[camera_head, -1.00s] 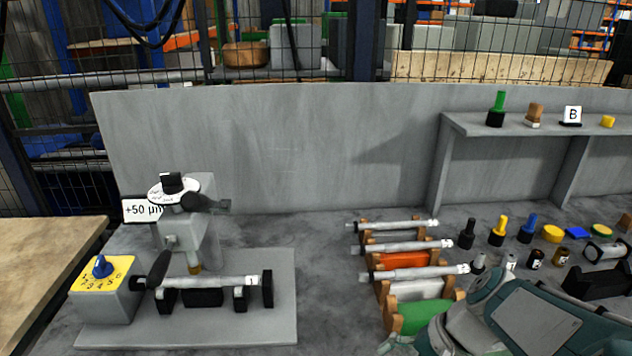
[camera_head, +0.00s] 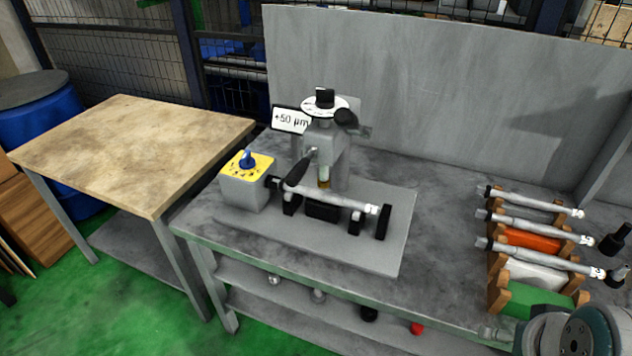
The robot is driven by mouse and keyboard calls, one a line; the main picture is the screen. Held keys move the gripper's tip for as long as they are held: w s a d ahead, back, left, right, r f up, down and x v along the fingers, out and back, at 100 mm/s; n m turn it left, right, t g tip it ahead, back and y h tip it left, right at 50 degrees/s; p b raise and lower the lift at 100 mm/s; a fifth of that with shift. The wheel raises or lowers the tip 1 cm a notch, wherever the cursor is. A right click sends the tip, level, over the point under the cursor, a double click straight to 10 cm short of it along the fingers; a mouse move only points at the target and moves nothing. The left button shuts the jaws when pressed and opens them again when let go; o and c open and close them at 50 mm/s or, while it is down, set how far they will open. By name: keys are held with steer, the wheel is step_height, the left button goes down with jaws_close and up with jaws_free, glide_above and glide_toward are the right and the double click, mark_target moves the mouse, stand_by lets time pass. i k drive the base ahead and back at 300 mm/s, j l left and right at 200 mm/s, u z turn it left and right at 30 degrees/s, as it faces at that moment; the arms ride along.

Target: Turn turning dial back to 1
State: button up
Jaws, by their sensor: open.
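A blue knob (camera_head: 248,159) sits on a yellow scale plate (camera_head: 263,170) on top of a grey box at the left end of the grinder. The marks on the plate are too small to read. A white round dial (camera_head: 311,108) with a black knob (camera_head: 325,97) tops the grinder's upright grey head (camera_head: 330,145); its marks are also unreadable. A "+50 µm" sign (camera_head: 290,121) stands beside it. Part of my teal and grey arm shows at the bottom right, well away from both dials. I cannot make out my gripper in this view.
A shaft (camera_head: 335,198) lies across the grinder's supports on a grey base plate (camera_head: 385,250). A rack (camera_head: 503,298) with several shafts stands to the right. A bare wooden table (camera_head: 135,150) is at left, with green floor (camera_head: 130,310) in front. The grey panel (camera_head: 430,90) closes the back.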

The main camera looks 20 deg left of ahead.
mark_target(246, 162)
steer(key=u, duration=1.1)
